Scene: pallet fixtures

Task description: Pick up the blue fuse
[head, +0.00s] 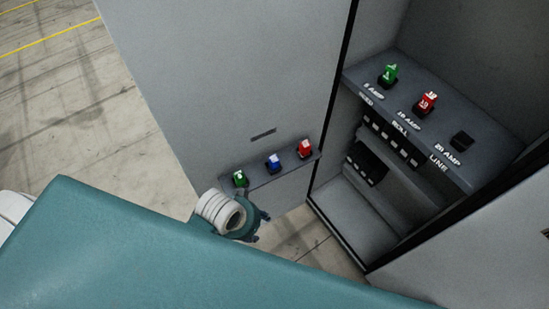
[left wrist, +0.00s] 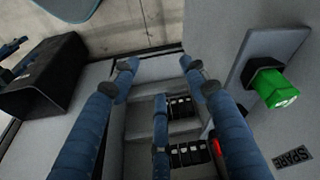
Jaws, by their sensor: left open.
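The blue fuse (head: 274,163) stands in the middle of a small ledge on the grey cabinet door, between a green fuse (head: 240,178) and a red fuse (head: 305,149). My left gripper (head: 258,226) is below and in front of the ledge, near the green fuse and apart from the blue one; my arm partly hides it. In the left wrist view the blue fingers (left wrist: 158,80) are spread with nothing between them. A green fuse (left wrist: 277,88) shows to their right there, beside a "SPARE" label. I cannot make out the blue fuse in that view. My right gripper is not in view.
The open cabinet's shelf (head: 500,165) holds another green fuse (head: 389,74), another red fuse (head: 427,102) and an empty black socket (head: 462,141) marked 20 AMP LINE. Black parts (head: 375,160) sit below it. Concrete floor (head: 80,110) lies open at left.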

